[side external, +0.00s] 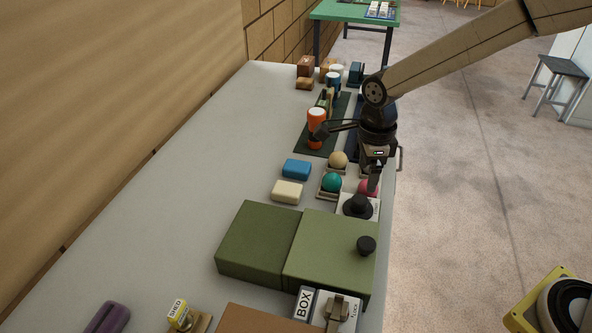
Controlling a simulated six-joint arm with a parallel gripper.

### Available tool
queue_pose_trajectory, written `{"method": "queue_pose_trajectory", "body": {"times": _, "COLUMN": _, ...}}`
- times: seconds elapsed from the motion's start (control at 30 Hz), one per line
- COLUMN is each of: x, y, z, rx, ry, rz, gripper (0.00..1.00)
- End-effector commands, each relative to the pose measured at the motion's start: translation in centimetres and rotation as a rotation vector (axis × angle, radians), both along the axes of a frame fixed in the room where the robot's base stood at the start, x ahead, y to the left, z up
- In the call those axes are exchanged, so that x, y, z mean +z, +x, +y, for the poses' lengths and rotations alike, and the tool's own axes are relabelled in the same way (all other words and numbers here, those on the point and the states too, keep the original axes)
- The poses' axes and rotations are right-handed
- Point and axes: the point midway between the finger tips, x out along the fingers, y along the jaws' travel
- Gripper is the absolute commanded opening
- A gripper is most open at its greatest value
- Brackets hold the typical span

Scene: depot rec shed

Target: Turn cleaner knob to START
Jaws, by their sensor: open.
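A black round knob (357,205) sits on a small white plate (344,213) near the right side of the table, just behind the green boxes. No START lettering is readable here. My gripper (373,185) points down, open and apparently empty, just behind and slightly right of this knob in the picture. Its fingers overlap the pink ball (366,188) in view; I cannot tell whether they touch anything. A second, smaller black knob (366,245) stands on the right green box (328,248). Which knob belongs to the cleaner is not clear.
Beige (338,159) and teal (331,182) balls sit in small trays beside my gripper. Blue (297,169) and cream (287,191) blocks lie left. An orange-and-white cup-like object (316,120) stands behind. The table's left side (190,180) is mostly clear.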

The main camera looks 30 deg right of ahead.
Motion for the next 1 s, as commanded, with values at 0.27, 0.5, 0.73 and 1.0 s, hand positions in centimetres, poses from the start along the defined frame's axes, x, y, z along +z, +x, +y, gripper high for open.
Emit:
{"method": "queue_pose_trajectory", "body": {"times": 0.27, "x": 0.0, "y": 0.3, "z": 0.4, "rx": -0.066, "ry": -0.001, "rz": 0.008, "gripper": 0.9}}
{"method": "queue_pose_trajectory", "body": {"times": 0.5, "x": -0.6, "y": 0.3, "z": 0.4, "rx": -0.064, "ry": -0.001, "rz": 0.008, "gripper": 0.9}}
{"method": "queue_pose_trajectory", "body": {"times": 0.73, "x": -2.7, "y": 0.2, "z": 0.3, "rx": -0.064, "ry": -0.002, "rz": 0.01, "gripper": 0.9}}
{"method": "queue_pose_trajectory", "body": {"times": 1.0, "x": -5.9, "y": 0.2, "z": 0.3, "rx": -0.063, "ry": -0.002, "rz": 0.009, "gripper": 0.9}}
